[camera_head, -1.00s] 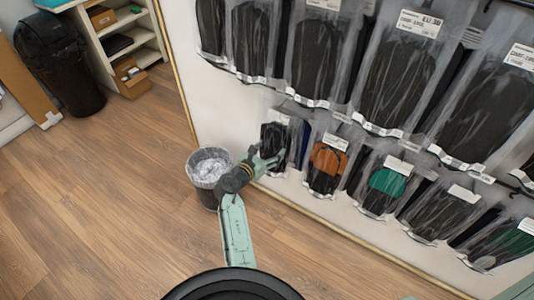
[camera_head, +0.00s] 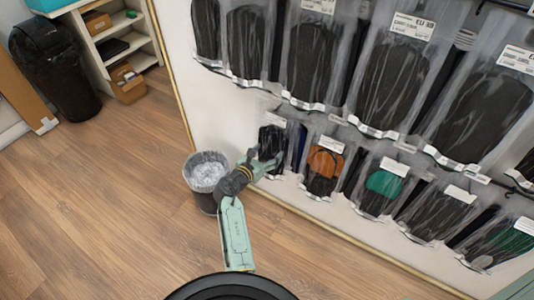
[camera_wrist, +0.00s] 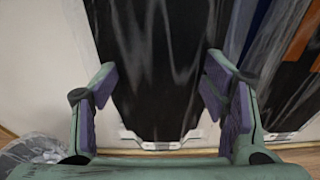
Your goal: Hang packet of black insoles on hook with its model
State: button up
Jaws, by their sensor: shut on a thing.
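The packet of black insoles (camera_head: 271,138) is a clear bag with a white label, at the left end of the lower row on the wall in the head view. My gripper (camera_head: 266,164) is at its lower part. In the wrist view the black packet (camera_wrist: 157,60) fills the middle, its clear bottom edge towards me. The two purple-padded fingers of my gripper (camera_wrist: 158,84) stand at its left and right sides, shut on it across its width. Its top and any hook behind it are hidden in the wrist view; I cannot tell whether it hangs on a hook.
A packet with orange insoles (camera_head: 324,165) hangs close to the right, then one with green (camera_head: 383,184). Large black packets (camera_head: 313,65) hang above. A waste bin (camera_head: 206,172) stands below left of my gripper. The floor (camera_head: 100,200) is clear at left.

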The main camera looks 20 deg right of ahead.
jog(key=shift+f, duration=0.1)
dwell(0.3)
jog(key=o, duration=1.3)
